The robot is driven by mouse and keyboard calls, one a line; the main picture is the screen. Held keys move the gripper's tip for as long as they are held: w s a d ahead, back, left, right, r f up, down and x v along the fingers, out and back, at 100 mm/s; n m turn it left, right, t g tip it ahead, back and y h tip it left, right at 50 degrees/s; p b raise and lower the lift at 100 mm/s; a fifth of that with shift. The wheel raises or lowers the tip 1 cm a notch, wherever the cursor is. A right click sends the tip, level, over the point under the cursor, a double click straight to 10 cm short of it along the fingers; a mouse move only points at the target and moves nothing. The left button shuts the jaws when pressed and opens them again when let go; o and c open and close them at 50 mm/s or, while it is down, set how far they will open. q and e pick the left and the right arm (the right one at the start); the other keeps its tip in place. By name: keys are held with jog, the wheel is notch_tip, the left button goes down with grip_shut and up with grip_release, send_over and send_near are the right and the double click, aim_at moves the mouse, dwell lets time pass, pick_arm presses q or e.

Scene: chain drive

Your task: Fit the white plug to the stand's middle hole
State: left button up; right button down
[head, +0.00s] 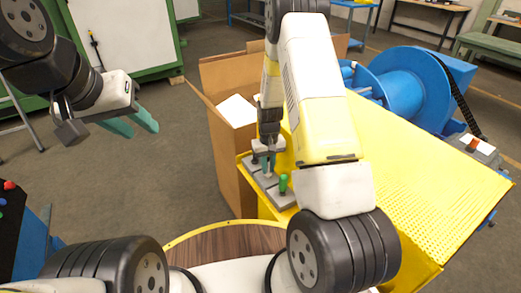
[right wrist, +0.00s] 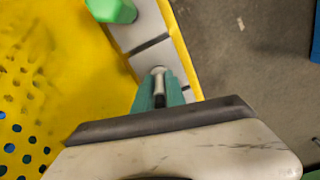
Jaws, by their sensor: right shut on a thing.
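The grey stand (head: 285,199) lies along the edge of the yellow surface; the right wrist view shows its grey top (right wrist: 152,42) crossed by dark lines. A green plug (head: 283,183) stands upright at its near end and also shows in the right wrist view (right wrist: 112,9). My right gripper (head: 267,163) points down at the stand's middle part. Its teal fingers (right wrist: 158,93) are shut on the white plug (right wrist: 158,71), mostly hidden between them. I cannot tell whether the plug's lower end is in the hole. My left gripper (head: 135,122) is open and empty, far left of the stand.
An open cardboard box (head: 228,160) stands just left of the stand. The perforated yellow surface (head: 430,190) spreads right, with a blue drum machine (head: 405,85) and black chain (head: 460,97) behind. A round wooden tabletop (head: 225,245) is in front. Floor around my left gripper is clear.

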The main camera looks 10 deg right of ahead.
jog(key=shift+f, duration=0.75)
jog(key=c, duration=1.3)
grip_release()
jog(key=shift+r, duration=3.9)
